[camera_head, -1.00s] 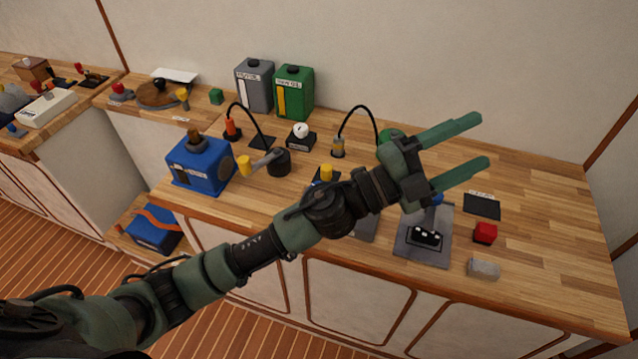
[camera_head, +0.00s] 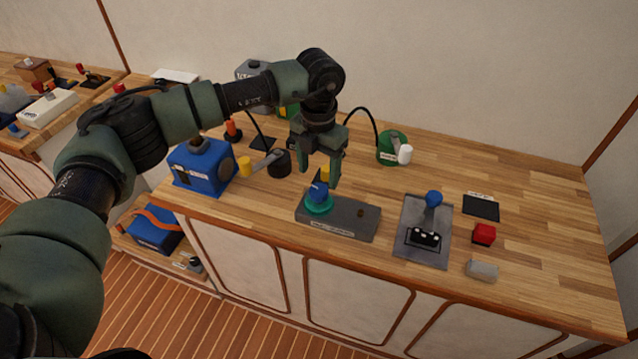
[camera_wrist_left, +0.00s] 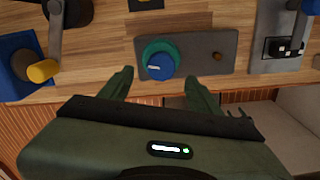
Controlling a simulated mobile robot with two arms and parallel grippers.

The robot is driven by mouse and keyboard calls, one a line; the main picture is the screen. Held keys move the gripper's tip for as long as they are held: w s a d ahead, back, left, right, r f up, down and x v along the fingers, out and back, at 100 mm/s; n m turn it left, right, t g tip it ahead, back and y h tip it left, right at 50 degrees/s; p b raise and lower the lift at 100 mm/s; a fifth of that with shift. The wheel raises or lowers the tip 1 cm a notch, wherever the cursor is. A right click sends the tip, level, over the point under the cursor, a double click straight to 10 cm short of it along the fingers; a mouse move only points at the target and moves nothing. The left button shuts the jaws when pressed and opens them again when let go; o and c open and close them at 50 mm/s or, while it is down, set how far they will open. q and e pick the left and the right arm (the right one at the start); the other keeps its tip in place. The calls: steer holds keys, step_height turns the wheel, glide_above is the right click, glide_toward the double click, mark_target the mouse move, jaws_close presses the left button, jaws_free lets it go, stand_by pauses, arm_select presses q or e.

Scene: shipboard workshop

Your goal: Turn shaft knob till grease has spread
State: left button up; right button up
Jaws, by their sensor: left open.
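A blue knob (camera_head: 318,192) on a teal disc (camera_head: 319,206) stands at the left end of a grey base plate (camera_head: 348,219) near the counter's front edge. In the wrist view the knob (camera_wrist_left: 160,67) carries a white mark on its top. A small brown spot or stub (camera_head: 360,213) is on the right part of the plate; no spread grease can be made out. My left gripper (camera_head: 321,178) points down just above the knob, open and empty. In the wrist view its fingers (camera_wrist_left: 160,80) lie either side of the knob, apparently not touching it. My right gripper is out of view.
A lever plate with a blue ball (camera_head: 433,199) and a red block (camera_head: 484,234) stand to the right. A blue box (camera_head: 201,165) and a yellow-handled crank (camera_head: 262,162) are at left. A green round device (camera_head: 391,149) is behind. The counter's far right is clear.

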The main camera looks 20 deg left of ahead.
mark_target(319, 189)
arm_select(q)
steer(key=shift+f+p, duration=0.7)
steer(key=shift+f, duration=2.1)
jaws_close()
